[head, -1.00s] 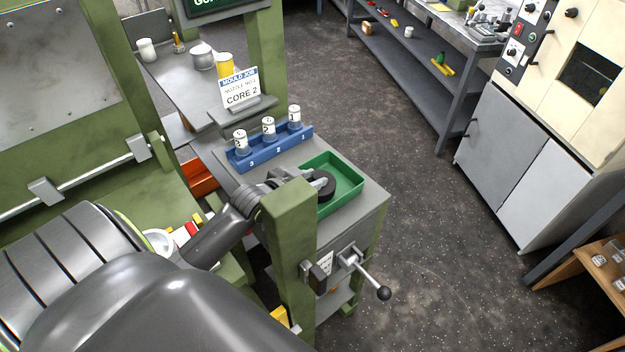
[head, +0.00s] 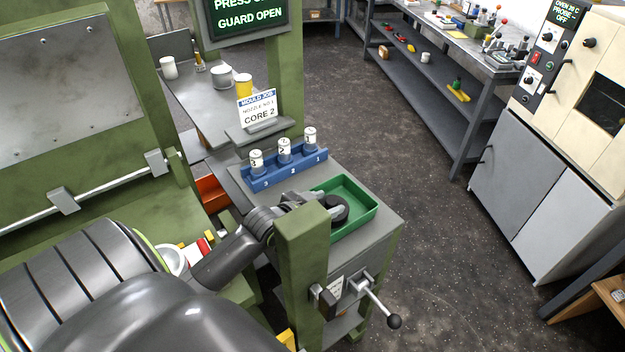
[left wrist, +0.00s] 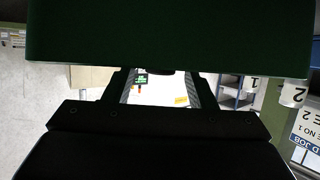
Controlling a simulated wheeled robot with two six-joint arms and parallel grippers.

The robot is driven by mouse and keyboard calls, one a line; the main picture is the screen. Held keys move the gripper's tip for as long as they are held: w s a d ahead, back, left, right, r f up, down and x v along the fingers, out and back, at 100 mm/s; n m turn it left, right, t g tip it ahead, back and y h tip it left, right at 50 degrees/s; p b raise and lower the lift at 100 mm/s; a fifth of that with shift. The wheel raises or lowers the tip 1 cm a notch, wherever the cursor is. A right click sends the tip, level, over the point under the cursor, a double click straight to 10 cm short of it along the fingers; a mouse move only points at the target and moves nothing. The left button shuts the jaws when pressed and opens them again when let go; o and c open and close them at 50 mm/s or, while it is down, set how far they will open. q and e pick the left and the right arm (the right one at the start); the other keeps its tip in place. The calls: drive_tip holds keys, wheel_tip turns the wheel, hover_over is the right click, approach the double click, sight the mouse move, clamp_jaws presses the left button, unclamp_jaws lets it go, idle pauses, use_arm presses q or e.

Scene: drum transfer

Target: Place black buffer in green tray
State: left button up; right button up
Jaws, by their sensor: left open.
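The green tray (head: 363,222) lies on the grey top of the side cabinet, right of the green post. My left gripper (head: 341,213) is low over the tray's near left part, partly hidden behind the post. A black round shape shows there; I cannot tell whether it is the black buffer or part of my gripper. In the left wrist view my left gripper (left wrist: 162,88) has its two fingers apart. A dark green surface (left wrist: 170,35) fills the top of that view, very close. No buffer is clear between the fingers. My right gripper is not in view.
A blue rack (head: 289,174) with three labelled vials stands behind the tray. A CORE 2 sign (head: 258,110) is farther back. The green post (head: 301,265) stands close in front of my gripper. A lever with a black knob (head: 394,321) sticks out from the cabinet.

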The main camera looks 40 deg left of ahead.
use_arm(q)
drive_tip(key=v, duration=1.2)
drive_tip(key=shift+w+a, duration=0.1)
